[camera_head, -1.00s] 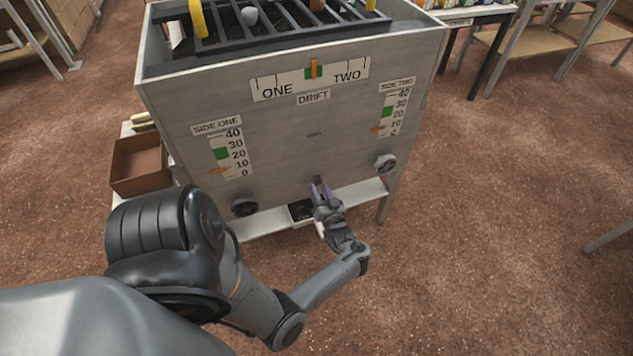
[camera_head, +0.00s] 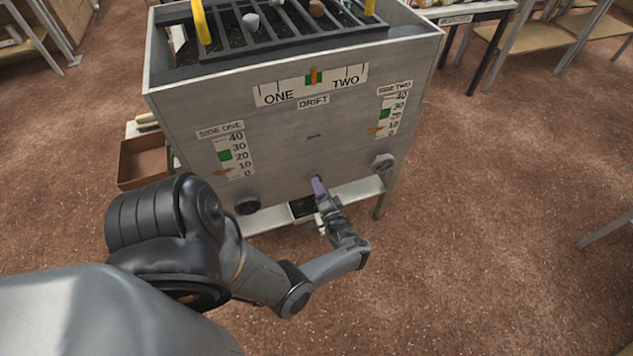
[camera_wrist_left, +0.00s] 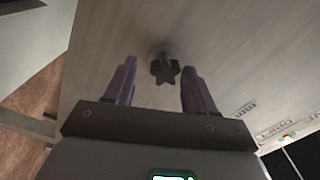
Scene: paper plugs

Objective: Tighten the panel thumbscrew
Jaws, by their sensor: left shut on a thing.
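The dark, star-shaped thumbscrew (camera_wrist_left: 164,68) is on the pale panel (camera_wrist_left: 225,50) in the left wrist view. My left gripper (camera_wrist_left: 160,75) has its two purple fingers on either side of it, and the gripper is shut on the thumbscrew. In the head view, my left gripper (camera_head: 318,186) is at the lower middle of the grey front panel (camera_head: 285,150), between the two black knobs. The thumbscrew is hidden there behind the fingers. My right gripper is not in view.
A black knob (camera_head: 247,205) is left of my gripper and another knob (camera_head: 383,162) is right of it. A small dark tray (camera_head: 303,208) sits on the white ledge (camera_head: 268,219) below. A brown box (camera_head: 143,163) stands at the left.

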